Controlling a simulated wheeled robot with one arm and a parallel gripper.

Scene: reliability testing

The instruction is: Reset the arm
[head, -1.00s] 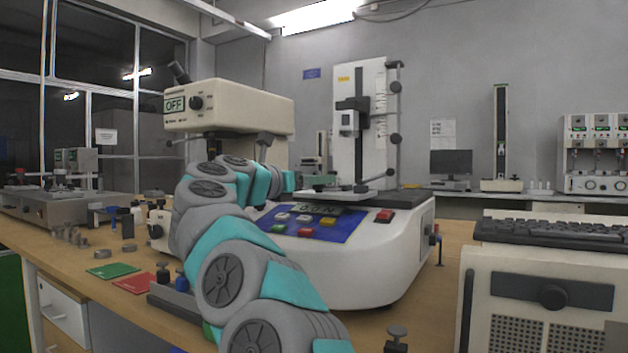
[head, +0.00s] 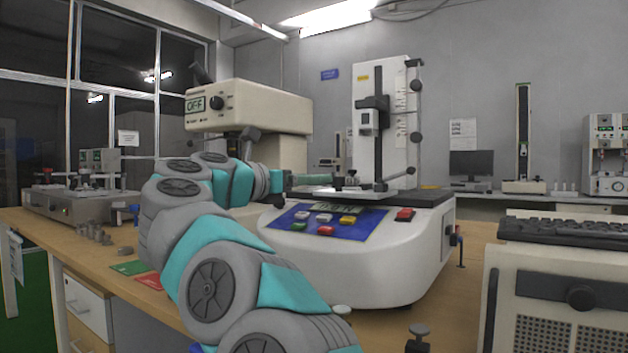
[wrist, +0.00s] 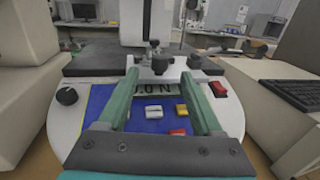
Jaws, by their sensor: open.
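My arm reaches up from the bottom of the head view, with its wrist turned to the right. My gripper (head: 320,180) is over the front of the white testing machine (head: 365,260), near its blue control panel (head: 325,222). In the wrist view, the two green fingers of my gripper (wrist: 160,82) are spread apart with nothing between them. Beyond the tips are metal knobs (wrist: 160,64) on the machine's plate. Whether the fingertips touch that plate cannot be told.
A beige instrument reading OFF (head: 250,108) stands behind my arm. A keyboard (head: 560,230) lies on a beige case (head: 540,310) at the right. Small metal weights (head: 95,232) and green and red cards stand or lie on the wooden bench at left.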

